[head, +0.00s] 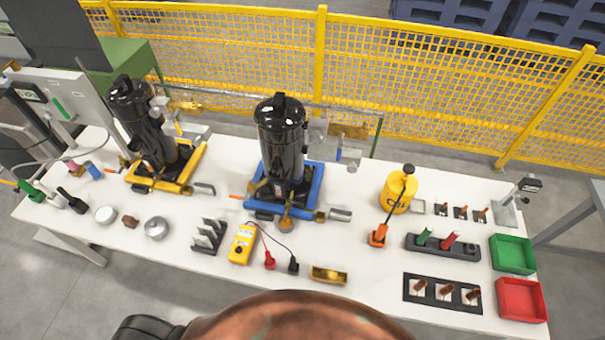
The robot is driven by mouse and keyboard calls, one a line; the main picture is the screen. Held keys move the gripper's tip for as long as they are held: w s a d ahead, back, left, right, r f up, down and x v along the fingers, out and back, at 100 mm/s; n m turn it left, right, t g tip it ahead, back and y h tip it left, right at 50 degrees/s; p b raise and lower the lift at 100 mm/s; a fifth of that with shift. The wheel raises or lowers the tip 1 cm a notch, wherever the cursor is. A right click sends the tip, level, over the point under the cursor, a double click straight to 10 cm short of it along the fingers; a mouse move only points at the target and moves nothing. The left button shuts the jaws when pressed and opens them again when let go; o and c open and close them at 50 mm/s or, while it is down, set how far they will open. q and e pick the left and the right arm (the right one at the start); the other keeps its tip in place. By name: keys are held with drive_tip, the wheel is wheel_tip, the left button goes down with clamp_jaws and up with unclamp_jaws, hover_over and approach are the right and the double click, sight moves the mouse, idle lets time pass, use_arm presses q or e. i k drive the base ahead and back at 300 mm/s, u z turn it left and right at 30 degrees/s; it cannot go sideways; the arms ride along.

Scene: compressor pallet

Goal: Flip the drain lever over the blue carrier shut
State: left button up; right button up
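The blue carrier (319,187) stands mid-table and holds an upright black compressor (281,130). To the right of the compressor, above the carrier, are grey and brass pipe fittings (347,130). A small blue handle (338,154) hangs roughly upright below them; it looks like the drain lever, but it is too small to be sure or to tell its exact setting. Neither of my grippers is in view, and nothing touches the carrier or the fittings.
A yellow carrier (188,176) with a second black compressor (140,118) stands to the left. In front lie a yellow meter (242,243) with leads and a brass block (328,275). A yellow oil can (398,188) and green (513,254) and red (521,300) trays are right. Yellow fencing (400,85) stands behind.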

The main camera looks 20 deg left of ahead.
sight(289, 202)
drive_tip(key=k, duration=0.45)
drive_tip(key=z, duration=1.75)
drive_tip(key=i, duration=1.05)
drive_tip(key=u, duration=2)
